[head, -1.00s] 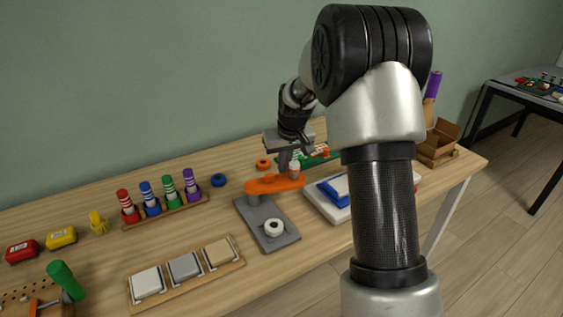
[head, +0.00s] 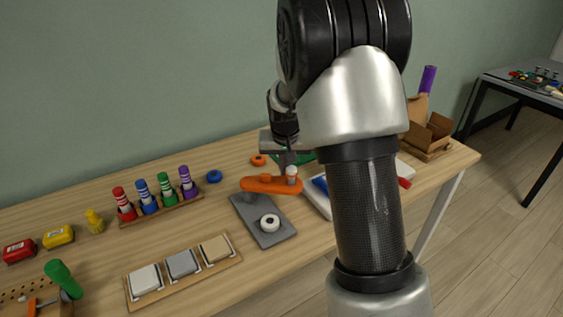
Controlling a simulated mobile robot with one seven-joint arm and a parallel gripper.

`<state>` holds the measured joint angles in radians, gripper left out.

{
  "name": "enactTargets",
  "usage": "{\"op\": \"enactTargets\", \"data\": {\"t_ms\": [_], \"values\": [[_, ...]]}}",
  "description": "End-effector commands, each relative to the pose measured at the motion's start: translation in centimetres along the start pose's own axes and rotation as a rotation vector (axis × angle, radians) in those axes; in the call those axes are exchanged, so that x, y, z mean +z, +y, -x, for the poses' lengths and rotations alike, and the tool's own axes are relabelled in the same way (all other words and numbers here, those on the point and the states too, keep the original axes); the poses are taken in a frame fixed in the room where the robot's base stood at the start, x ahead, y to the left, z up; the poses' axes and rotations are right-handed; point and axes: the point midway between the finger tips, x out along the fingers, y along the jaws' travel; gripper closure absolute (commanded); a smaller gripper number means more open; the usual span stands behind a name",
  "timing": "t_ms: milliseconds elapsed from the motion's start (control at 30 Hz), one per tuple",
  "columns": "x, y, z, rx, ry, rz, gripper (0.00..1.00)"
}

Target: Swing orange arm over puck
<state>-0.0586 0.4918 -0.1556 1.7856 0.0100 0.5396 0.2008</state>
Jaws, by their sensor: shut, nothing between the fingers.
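The orange arm (head: 262,185) is mounted above the back end of a grey base plate (head: 245,211) and points to the right, with a white knob (head: 291,171) standing on its right end. The white puck (head: 269,222) with a dark centre lies on the front part of the plate. The orange arm is behind the puck, not over it. My gripper (head: 287,160) points down just behind and left of the white knob, close to it. It is shut with nothing in it. My own arm hides part of the view; whether the fingers touch the knob cannot be told.
A blue-and-white box (head: 318,203) lies right of the plate, partly hidden by my arm. An orange ring (head: 258,160) and a blue ring (head: 214,176) lie behind. A tray with three tiles (head: 182,265) is front left. Markers in a rack (head: 163,207) stand left.

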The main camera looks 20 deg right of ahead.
Motion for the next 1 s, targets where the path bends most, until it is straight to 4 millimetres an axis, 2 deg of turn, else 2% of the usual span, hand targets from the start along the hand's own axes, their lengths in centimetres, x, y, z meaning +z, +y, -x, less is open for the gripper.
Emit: {"op": "enactTargets", "data": {"t_ms": [433, 1000], "values": [[4.2, 0.2, 1.8, 0.142, 0.0, -0.392, 1.0], [8.4, -1.3, 3.2, 0.29, 0.0, -0.82, 1.0]]}}
